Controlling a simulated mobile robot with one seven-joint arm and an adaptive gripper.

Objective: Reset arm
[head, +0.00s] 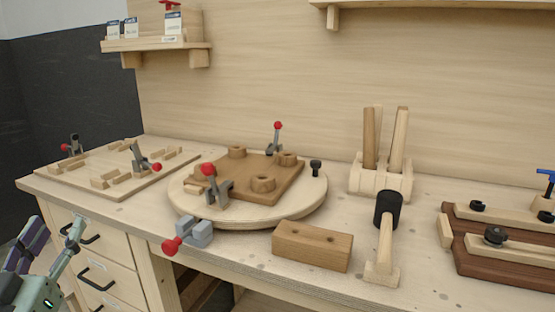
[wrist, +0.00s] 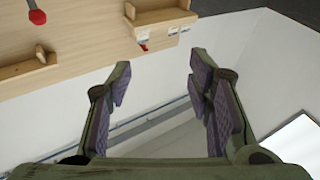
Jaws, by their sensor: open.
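My gripper (head: 52,238) is at the lower left of the head view, in front of the bench drawers. Its two fingers point up and stand apart. In the wrist view my gripper (wrist: 160,78) is open, with nothing between the purple finger pads. The rest of my arm is mostly out of the head view.
A workbench (head: 420,290) carries a round turntable (head: 310,205) with a brown fixture board, toggle clamps, a wooden block (head: 312,246), a mallet (head: 384,240) and a tool holder (head: 380,180). A clamp jig (head: 110,185) lies at left. Drawer handles (head: 97,280) stick out near my gripper.

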